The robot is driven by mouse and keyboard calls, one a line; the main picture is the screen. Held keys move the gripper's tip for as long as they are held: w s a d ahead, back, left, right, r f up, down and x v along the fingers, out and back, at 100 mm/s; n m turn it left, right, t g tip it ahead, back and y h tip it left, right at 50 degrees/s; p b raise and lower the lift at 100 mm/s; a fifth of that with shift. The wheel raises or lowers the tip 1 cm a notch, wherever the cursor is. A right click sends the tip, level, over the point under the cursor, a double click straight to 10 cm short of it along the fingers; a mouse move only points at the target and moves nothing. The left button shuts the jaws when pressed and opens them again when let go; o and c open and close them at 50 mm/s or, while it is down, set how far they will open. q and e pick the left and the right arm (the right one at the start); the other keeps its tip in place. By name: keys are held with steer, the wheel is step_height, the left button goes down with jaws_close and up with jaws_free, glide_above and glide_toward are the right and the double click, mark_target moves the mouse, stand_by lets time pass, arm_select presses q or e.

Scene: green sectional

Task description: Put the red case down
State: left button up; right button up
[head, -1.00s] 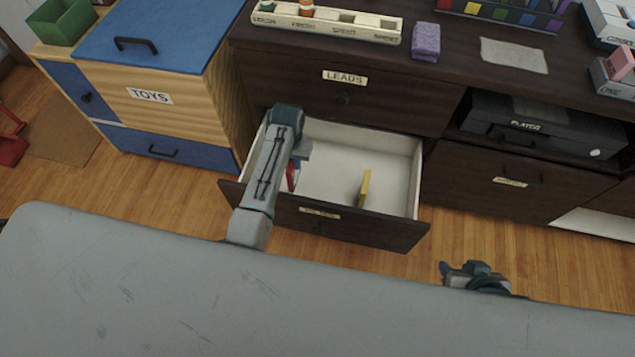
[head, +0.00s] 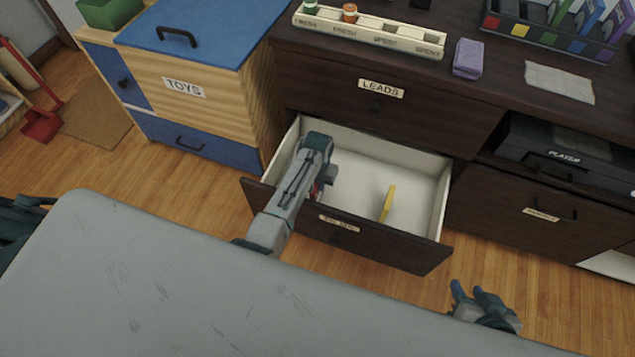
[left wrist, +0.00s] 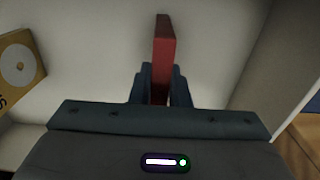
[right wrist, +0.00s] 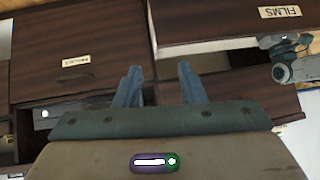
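The red case (left wrist: 164,50) stands on edge between the fingers of my left gripper (left wrist: 160,85) in the left wrist view. The fingers close on it from both sides. In the head view only a sliver of the case (head: 315,191) shows beside my left gripper (head: 325,180), inside the left part of the open drawer (head: 436,205). I cannot tell whether the case touches the drawer floor. My right gripper (head: 478,298) is empty, its fingers apart, in front of the drawer's right end; it also shows in the right wrist view (right wrist: 157,85).
A yellow case (head: 388,204) stands in the drawer, right of my left gripper; it also shows in the left wrist view (left wrist: 20,70). The drawer floor around them is bare. The closed LEADS drawer (head: 385,105) is above. A toy chest (head: 190,95) stands left.

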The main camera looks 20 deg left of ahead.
arm_select(q)
steer(key=o, duration=0.4)
steer(key=shift+o, duration=0.2)
steer(key=shift+r, duration=0.1)
